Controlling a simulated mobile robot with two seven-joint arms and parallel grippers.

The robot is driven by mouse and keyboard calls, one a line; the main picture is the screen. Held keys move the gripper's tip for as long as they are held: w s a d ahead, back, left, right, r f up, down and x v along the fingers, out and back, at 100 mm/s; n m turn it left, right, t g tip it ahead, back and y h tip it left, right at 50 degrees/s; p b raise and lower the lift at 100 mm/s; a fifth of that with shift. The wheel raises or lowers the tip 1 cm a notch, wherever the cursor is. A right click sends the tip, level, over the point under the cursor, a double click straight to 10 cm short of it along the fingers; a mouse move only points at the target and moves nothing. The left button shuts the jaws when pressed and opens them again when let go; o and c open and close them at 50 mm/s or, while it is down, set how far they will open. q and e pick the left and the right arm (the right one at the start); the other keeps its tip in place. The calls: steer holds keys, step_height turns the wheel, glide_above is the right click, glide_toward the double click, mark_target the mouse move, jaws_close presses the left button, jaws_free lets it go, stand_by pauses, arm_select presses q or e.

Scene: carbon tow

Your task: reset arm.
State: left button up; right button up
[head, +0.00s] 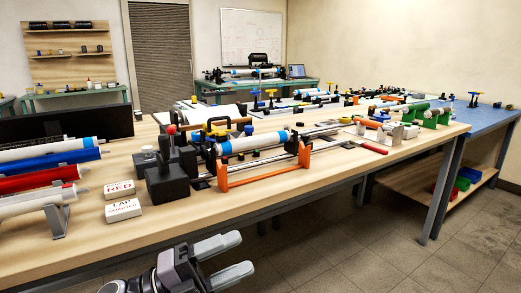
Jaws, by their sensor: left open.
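My left gripper (240,257) shows at the bottom of the head view, in front of the near table edge and over the tiled floor. Its two grey fingers are spread apart with nothing between them. It touches nothing that I can see. The upper part of its wrist shows at the bottom edge; the rest of the arm is out of frame. My right gripper is not in view.
The floor (370,255) at the right front is clear.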

arm_select(q)
steer(key=s+a+f+n+t+y, duration=0.1)
steer(key=a+f+n+t+y, duration=0.4)
steer(key=f+n, duration=0.45)
steer(key=s+a+f+n+t+y, duration=0.1)
steer(key=a+f+n+t+y, duration=0.4)
steer(key=n+y, duration=0.5)
steer(key=s+a+f+n+g+y, duration=0.1)
steer(key=s+a+f+n+g, duration=0.15)
steer(key=s+f+n, duration=0.4)
steer(key=s+a+f+n+g+y, duration=0.1)
steer(key=s+f+n+g, duration=0.2)
steer(key=s+f, duration=0.5)
step_height(320, 180, up, 12)
steer(key=a+p, duration=0.2)
steer(key=p, duration=1.4)
steer(key=shift+s+y+p, duration=0.25)
steer(key=shift+y+p, duration=0.1)
steer(key=shift+y, duration=0.05)
steer(key=shift+g, duration=0.25)
steer(key=shift+r, duration=0.1)
